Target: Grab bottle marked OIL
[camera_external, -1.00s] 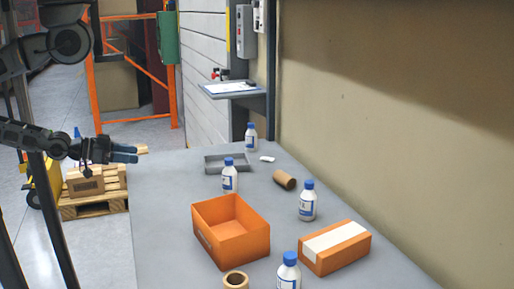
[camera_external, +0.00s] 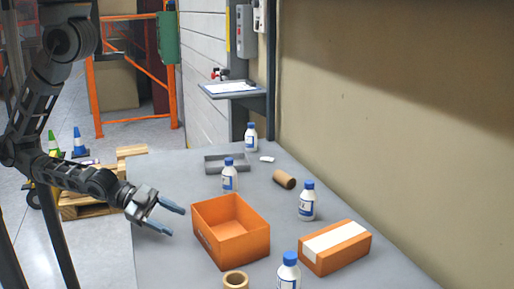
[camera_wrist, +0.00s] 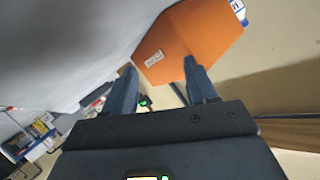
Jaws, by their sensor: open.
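Several white bottles with blue caps stand upright on the grey table. One is at the far end (camera_external: 251,137), one behind the orange bin (camera_external: 229,178), one right of the bin (camera_external: 307,203) and one at the near edge (camera_external: 289,272). Their labels are too small to read, so I cannot tell which says OIL. My gripper (camera_external: 176,220) is open and empty, over the table's left edge, left of the bin. In the wrist view my gripper's fingers (camera_wrist: 160,88) point toward the orange bin (camera_wrist: 188,42), with part of a bottle (camera_wrist: 238,9) beyond it.
The open orange bin (camera_external: 260,245) stands between my gripper and the bottles. A taped orange box (camera_external: 325,258), a cardboard tube (camera_external: 284,179), a tape roll (camera_external: 236,280) and a grey tray (camera_external: 213,168) are on the table (camera_external: 165,180). A wall borders the right side.

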